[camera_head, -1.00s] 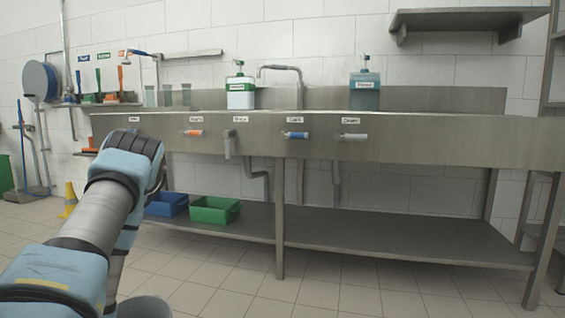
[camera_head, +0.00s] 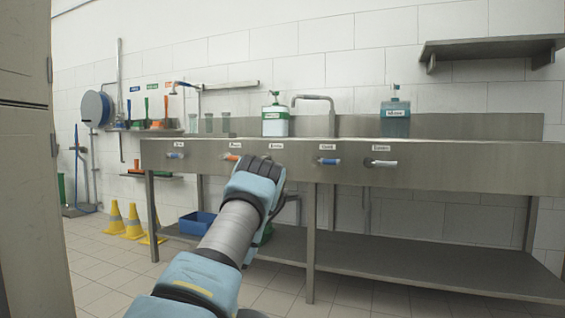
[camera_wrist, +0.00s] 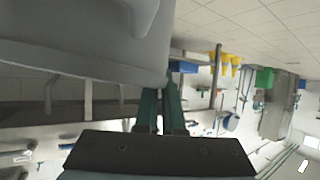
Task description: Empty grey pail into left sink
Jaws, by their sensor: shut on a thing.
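The grey pail (camera_wrist: 80,48) fills the upper left of the wrist view, which is upside down. My gripper (camera_wrist: 162,100) has its dark green fingers closed at the pail's edge. The pail's contents do not show. In the head view my arm reaches forward, and it hides the gripper and pail. The steel sink unit (camera_head: 420,172) runs across the head view, with several labelled handles on its front. The insides of its basins are hidden behind the front panel, so I cannot make out the left sink itself.
A white-and-green soap bottle (camera_head: 275,120) and a teal bottle (camera_head: 395,118) stand on the unit. A blue bin (camera_head: 197,223) sits on the lower shelf. Yellow cones (camera_head: 133,222) stand on the floor at left. A beige upright panel (camera_head: 30,150) edges the near left.

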